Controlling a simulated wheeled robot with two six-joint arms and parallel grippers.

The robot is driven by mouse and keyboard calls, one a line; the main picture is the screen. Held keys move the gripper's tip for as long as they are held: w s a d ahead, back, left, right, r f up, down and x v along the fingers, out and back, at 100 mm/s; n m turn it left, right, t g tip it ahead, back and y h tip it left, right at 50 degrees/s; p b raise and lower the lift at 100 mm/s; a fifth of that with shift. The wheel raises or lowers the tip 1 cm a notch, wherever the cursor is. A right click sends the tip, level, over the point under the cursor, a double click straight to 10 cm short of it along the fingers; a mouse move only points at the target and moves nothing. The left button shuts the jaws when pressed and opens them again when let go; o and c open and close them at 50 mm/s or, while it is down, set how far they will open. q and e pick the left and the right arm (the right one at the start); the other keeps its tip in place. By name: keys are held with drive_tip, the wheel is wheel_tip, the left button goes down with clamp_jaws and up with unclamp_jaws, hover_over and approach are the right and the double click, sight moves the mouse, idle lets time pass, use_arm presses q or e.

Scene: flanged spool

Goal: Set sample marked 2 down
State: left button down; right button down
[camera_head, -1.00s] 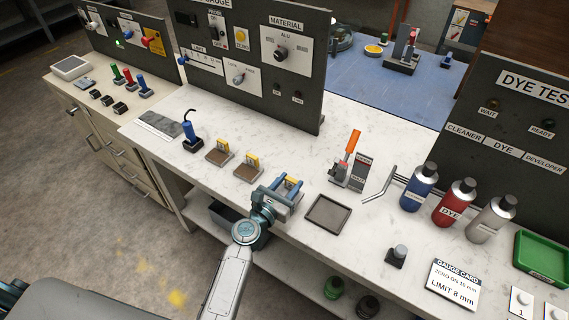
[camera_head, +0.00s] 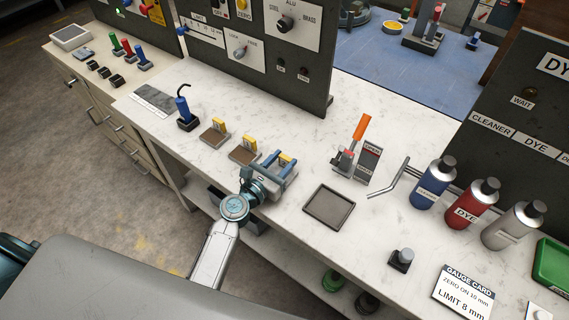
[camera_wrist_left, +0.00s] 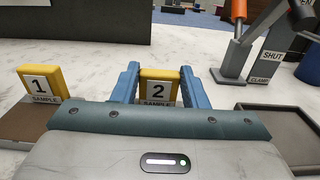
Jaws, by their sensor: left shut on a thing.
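The yellow sample marked 2 (camera_wrist_left: 158,88) stands upright between the two blue fingers of my left gripper (camera_wrist_left: 157,84), which is shut on it. In the head view, the left gripper (camera_head: 280,160) and sample 2 (camera_head: 286,159) are over the white counter, right of two yellow samples on brown pads. Sample 2's lower edge is hidden behind the gripper body, so I cannot tell whether it touches anything below. The sample marked 1 (camera_wrist_left: 40,84) stands on a brown pad (camera_wrist_left: 28,124) to the left. My right gripper is not in view.
A dark empty tray (camera_head: 329,207) lies to the right of the left gripper. Behind it stands an orange-handled clamp (camera_head: 357,145), with a bent metal bar (camera_head: 389,181) beside it. A blue-handled tool (camera_head: 184,110) stands at left. Bottles (camera_head: 466,203) stand at right.

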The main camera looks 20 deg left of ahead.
use_arm(q)
drive_tip(key=shift+r, duration=0.1)
drive_tip(key=shift+s+a, duration=0.15)
drive_tip(key=shift+s, duration=0.05)
drive_tip(key=shift+s+a, duration=0.1)
drive_tip(key=c, duration=1.2)
unclamp_jaws()
drive_tip(key=o, duration=0.3)
drive_tip(key=shift+o, duration=0.2)
drive_tip(key=shift+s, duration=0.2)
drive_tip(key=b+v, duration=0.3)
drive_tip(key=v, duration=0.7)
drive_tip(key=shift+s+a, duration=0.1)
drive_tip(key=shift+s, duration=0.2)
drive_tip(key=shift+s+a, duration=0.15)
drive_tip(key=shift+s, duration=0.2)
drive_tip(key=shift+r, duration=0.1)
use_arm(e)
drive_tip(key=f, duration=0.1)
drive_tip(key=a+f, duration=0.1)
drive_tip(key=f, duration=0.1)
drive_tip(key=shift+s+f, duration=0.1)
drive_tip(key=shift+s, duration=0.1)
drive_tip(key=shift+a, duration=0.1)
